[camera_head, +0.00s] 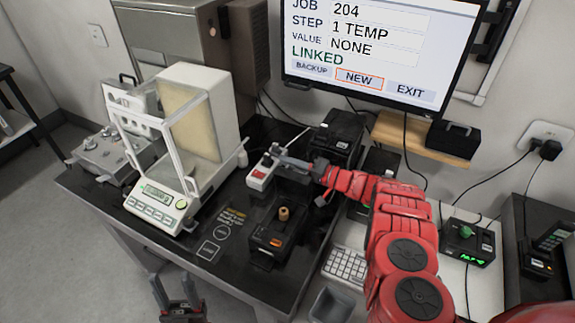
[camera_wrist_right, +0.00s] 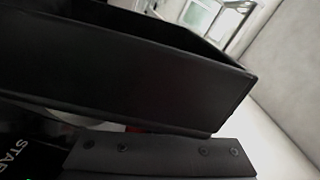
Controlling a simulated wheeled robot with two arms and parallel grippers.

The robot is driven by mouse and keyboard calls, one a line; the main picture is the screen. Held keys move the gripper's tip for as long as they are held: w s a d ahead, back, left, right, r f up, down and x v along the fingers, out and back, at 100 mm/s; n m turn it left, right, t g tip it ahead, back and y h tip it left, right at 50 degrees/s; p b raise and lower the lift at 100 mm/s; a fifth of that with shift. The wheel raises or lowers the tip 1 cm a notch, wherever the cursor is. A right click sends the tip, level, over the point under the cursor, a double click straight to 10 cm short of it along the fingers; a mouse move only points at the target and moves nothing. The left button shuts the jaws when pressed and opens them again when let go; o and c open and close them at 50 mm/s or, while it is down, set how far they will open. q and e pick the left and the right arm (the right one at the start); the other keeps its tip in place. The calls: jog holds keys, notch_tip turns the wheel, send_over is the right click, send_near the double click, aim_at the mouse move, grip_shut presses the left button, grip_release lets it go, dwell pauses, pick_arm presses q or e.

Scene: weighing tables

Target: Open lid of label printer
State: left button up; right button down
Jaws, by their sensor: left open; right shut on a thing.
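The label printer appears to be the black unit with an orange button (camera_head: 268,238) at the front of the black-topped table. A small brown roll or core shows on its top. A black panel (camera_head: 293,186), seemingly its raised lid, stands behind it under my right gripper. My right gripper (camera_head: 284,160) is shut there, its exact contact partly hidden by its own fingers. In the right wrist view a large hollow black part (camera_wrist_right: 120,70) fills the picture above the grey gripper finger. My left gripper (camera_head: 178,300) is open and empty, low before the table.
A glass-sided balance (camera_head: 160,203) stands left of the printer. A white box with a red switch (camera_head: 262,174) is close to my right gripper. Another black unit (camera_head: 343,127) stands behind. A keyboard (camera_head: 345,265) lies right, and a monitor (camera_head: 380,45) hangs above.

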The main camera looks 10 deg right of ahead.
jog(key=shift+s+f, duration=0.1)
jog(key=shift+f, duration=0.15)
jog(key=c, duration=1)
grip_release()
jog(key=shift+o, duration=0.4)
jog(key=shift+r, duration=0.1)
jog(key=shift+d, duration=0.1)
jog(key=b+v, duration=0.1)
jog(key=v, duration=1.6)
jog(key=shift+b, duration=0.4)
jog(key=shift+s+d, duration=0.1)
jog(key=shift+d, duration=0.05)
